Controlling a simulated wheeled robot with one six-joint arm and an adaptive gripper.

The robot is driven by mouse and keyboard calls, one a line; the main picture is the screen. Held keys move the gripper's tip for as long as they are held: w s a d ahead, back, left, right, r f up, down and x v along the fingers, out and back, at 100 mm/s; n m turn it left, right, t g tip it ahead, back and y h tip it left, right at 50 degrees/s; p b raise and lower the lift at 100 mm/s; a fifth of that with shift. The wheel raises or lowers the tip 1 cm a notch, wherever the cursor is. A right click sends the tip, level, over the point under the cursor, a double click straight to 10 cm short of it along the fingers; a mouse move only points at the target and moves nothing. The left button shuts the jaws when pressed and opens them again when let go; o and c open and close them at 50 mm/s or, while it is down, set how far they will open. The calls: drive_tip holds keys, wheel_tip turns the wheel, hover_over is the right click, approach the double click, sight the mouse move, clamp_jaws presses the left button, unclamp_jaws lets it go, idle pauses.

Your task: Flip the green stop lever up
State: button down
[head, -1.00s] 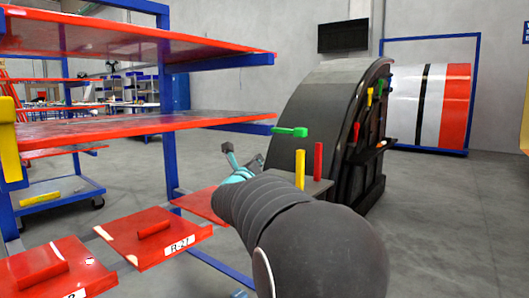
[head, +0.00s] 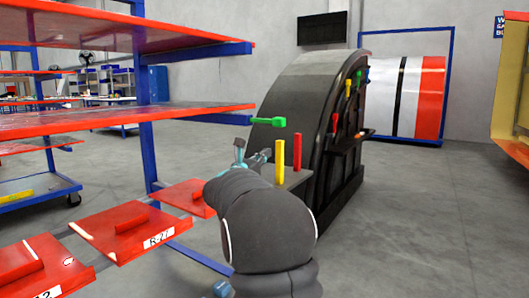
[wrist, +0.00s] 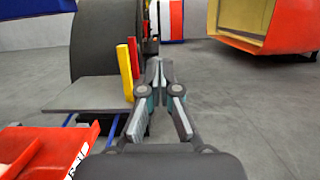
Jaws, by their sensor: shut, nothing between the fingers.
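A green lever (head: 269,121) lies roughly level in the head view, at the end of a blue shelf beam. I cannot tell whether it is fixed to the beam or stands beyond it. The wrist view does not show it. My gripper (head: 252,154) is below and a little left of it in the head view, apart from it in the picture. In the wrist view my gripper (wrist: 158,66) has its fingertips together and empty. A yellow lever (head: 280,173) and a red lever (head: 297,153) stand upright; the wrist view shows them left of the fingers.
A dark nosecone (head: 290,95) with small coloured handles stands behind the levers. A blue rack with red shelves (head: 170,116) and tilted red trays (head: 125,226) is close on the left. A yellow-orange structure (head: 511,105) stands right. The grey floor (head: 430,220) at right is clear.

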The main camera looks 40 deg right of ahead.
sight(267, 121)
drive_tip(key=w+d+r+p, duration=0.2)
drive_tip(key=d+r, duration=0.3)
drive_tip(key=d, duration=0.1)
drive_tip(key=shift+w+d+r, duration=0.3)
drive_tip(key=shift+w+r, duration=0.1)
drive_tip(key=shift+s, duration=0.1)
